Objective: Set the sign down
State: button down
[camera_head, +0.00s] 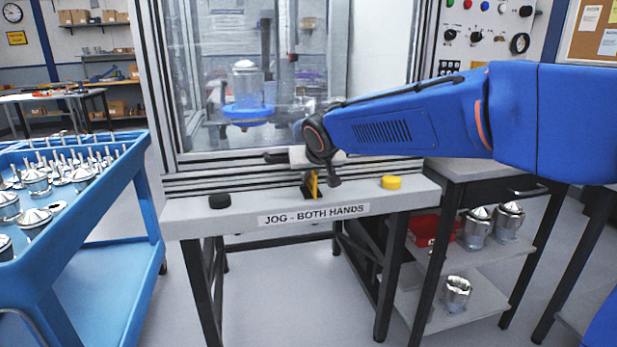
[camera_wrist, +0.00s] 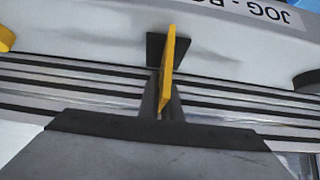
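The sign is a thin yellow plate on a black base. In the wrist view the yellow plate (camera_wrist: 169,60) is seen nearly edge-on between the two dark fingers of my gripper (camera_wrist: 162,106), which look closed on it. Its black base (camera_wrist: 154,48) is at or just above the pale ledge (camera_wrist: 90,35); I cannot tell whether it touches. In the head view the sign (camera_head: 314,184) shows upright below my wrist, over the middle of the ledge (camera_head: 240,205), and my wrist hides its upper part. The fingers are mostly hidden there.
The ledge carries a black button (camera_head: 220,201) at left, a yellow button (camera_head: 391,182) at right and a "JOG - BOTH HANDS" label (camera_head: 313,215) on its front. A glazed machine enclosure (camera_head: 215,80) stands behind. A blue cart (camera_head: 95,235) with metal parts is at left.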

jog(key=c, duration=2)
grip_release()
jog(key=shift+f, duration=0.15)
jog(key=shift+s+r, duration=0.2)
jog(key=shift+r, duration=0.2)
jog(key=v, duration=1.1)
jog(key=shift+s+d+r, duration=0.1)
jog(key=shift+s, duration=0.1)
